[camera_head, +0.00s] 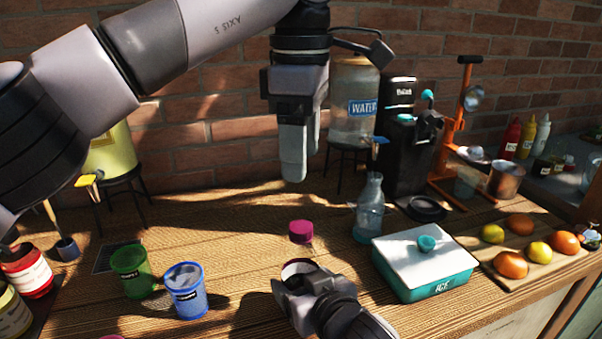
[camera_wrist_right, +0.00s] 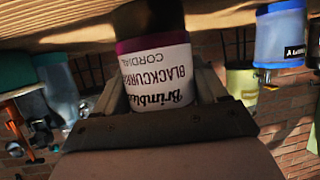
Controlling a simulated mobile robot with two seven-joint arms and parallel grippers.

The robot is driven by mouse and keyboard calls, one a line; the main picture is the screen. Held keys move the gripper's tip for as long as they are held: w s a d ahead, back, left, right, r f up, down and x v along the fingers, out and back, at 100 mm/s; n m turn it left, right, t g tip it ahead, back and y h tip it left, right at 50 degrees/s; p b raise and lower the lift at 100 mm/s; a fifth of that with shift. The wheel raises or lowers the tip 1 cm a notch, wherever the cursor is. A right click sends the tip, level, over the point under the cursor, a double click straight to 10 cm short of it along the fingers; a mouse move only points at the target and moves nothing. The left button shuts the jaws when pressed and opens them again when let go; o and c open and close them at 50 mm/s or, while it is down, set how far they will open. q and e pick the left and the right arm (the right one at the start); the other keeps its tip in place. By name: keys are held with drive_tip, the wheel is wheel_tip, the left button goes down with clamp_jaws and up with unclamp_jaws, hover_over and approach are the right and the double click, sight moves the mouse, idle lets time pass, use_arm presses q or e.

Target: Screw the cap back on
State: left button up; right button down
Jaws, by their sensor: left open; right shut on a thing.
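A magenta cap (camera_head: 301,231) shows in the head view just above the held bottle. I cannot tell whether it sits on the bottle's neck or stands behind it. My right gripper (camera_head: 300,280) is shut on the blackcurrant cordial bottle (camera_wrist_right: 157,75), which has a white label with a purple band. In the head view the gripper hides much of the bottle (camera_head: 297,265). My left gripper (camera_head: 302,172) is open and empty, pointing down, above and behind the magenta cap and apart from it.
A teal ice box (camera_head: 422,285) and a glass carafe (camera_head: 369,210) stand right of the bottle. A green cup (camera_head: 132,271) and a blue cup (camera_head: 186,292) stand left. A pink thing (camera_head: 111,337) is cut off at the bottom edge. The wood between is clear.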

idle(0.4)
unclamp_jaws()
drive_tip(key=shift+s, duration=0.1)
drive_tip(key=shift+v, duration=3.5)
